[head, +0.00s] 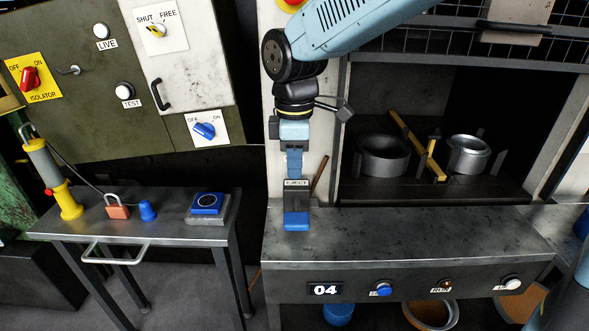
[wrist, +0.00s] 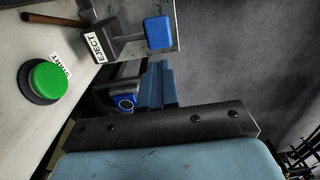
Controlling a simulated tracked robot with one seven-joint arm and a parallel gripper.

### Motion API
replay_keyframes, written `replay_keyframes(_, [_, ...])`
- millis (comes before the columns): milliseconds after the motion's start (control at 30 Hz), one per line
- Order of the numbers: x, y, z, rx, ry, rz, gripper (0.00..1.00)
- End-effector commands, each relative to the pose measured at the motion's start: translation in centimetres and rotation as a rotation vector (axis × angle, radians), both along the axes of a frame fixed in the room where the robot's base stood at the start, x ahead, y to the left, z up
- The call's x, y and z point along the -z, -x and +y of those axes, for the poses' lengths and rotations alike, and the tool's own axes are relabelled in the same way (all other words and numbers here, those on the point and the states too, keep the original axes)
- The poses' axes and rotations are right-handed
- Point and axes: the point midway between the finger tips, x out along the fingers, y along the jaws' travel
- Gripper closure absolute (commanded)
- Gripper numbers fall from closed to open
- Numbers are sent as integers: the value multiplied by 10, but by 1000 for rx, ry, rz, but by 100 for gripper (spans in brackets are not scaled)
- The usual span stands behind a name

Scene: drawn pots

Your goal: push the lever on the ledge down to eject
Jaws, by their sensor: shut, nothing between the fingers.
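The eject lever is a dark box labelled EJECT (head: 297,190) with a blue paddle (head: 296,222) at its front, on the left end of the grey metal ledge (head: 420,238). In the wrist view the blue paddle (wrist: 158,32) and the EJECT label (wrist: 98,47) show at the top. My gripper (head: 294,172) points down, just above or behind the EJECT box in the head view. Its blue fingers (wrist: 158,75) are shut and empty. In the wrist view a gap shows between the fingertips and the paddle. I cannot tell whether they touch the box.
A green START button (wrist: 48,79) is on the pale post at left in the wrist view. A brown stick (head: 319,174) is beside the EJECT box. Pots (head: 383,156) stand in the recess behind. A side table (head: 165,228) stands left; the ledge's right part is clear.

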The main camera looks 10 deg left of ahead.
Motion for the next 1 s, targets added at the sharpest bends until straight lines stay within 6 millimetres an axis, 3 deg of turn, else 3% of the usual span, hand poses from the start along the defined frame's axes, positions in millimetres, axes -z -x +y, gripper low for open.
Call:
replay_keyframes(400, [75, 1, 0, 0, 3, 3, 100])
replay_keyframes(600, [102, 0, 0, 0, 1, 2, 100])
replay_keyframes(1000, [116, 0, 0, 0, 0, 0, 100])
